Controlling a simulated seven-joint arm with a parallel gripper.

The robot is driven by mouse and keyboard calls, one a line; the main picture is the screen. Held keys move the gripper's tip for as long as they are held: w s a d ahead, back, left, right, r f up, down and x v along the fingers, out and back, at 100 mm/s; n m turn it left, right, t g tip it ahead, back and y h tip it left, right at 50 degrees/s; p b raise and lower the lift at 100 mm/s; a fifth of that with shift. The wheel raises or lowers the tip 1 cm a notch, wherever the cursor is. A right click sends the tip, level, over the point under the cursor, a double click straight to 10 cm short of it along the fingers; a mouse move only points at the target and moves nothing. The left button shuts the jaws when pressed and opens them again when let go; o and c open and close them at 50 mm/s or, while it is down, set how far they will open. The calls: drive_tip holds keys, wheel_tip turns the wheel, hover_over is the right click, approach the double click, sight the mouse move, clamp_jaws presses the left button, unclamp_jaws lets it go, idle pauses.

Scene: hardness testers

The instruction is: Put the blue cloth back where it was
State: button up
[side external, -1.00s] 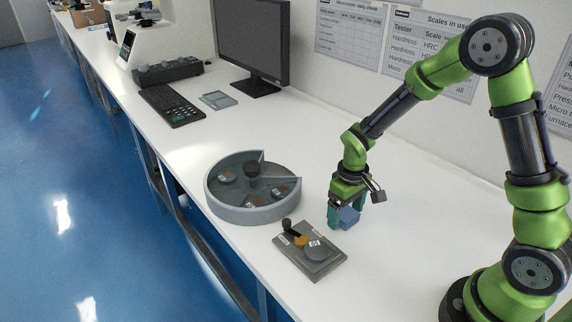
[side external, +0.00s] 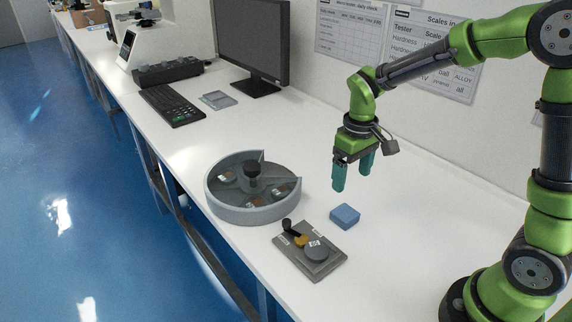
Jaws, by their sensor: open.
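The blue cloth (side external: 345,216) is a small folded block lying flat on the white bench. It sits just behind and to the right of a dark grey plate, apart from it. My gripper (side external: 353,181) is open and empty, its teal fingers pointing down. It hangs in the air above the cloth, clear of it.
The grey plate (side external: 291,262) holds a round grey disc (side external: 316,251), a small orange piece and a black knob. A round grey divided tray (side external: 248,213) with several samples stands to the left. A keyboard (side external: 171,105) and monitor (side external: 252,40) are farther back. The bench right of the cloth is clear.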

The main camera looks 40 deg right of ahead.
drive_tip(key=s+a+r+m+t+y, duration=0.1)
drive_tip(key=s+r+m+t, duration=0.1)
drive_tip(key=s+r, duration=0.4)
drive_tip(key=s+a+r+m+t+y, duration=0.1)
drive_tip(key=s+a+r+m+t, duration=0.1)
drive_tip(key=s+r+t, duration=0.3)
drive_tip(key=shift+s+a+r, duration=0.3)
drive_tip(key=shift+s+r, duration=0.2)
drive_tip(key=shift+s, duration=0.5)
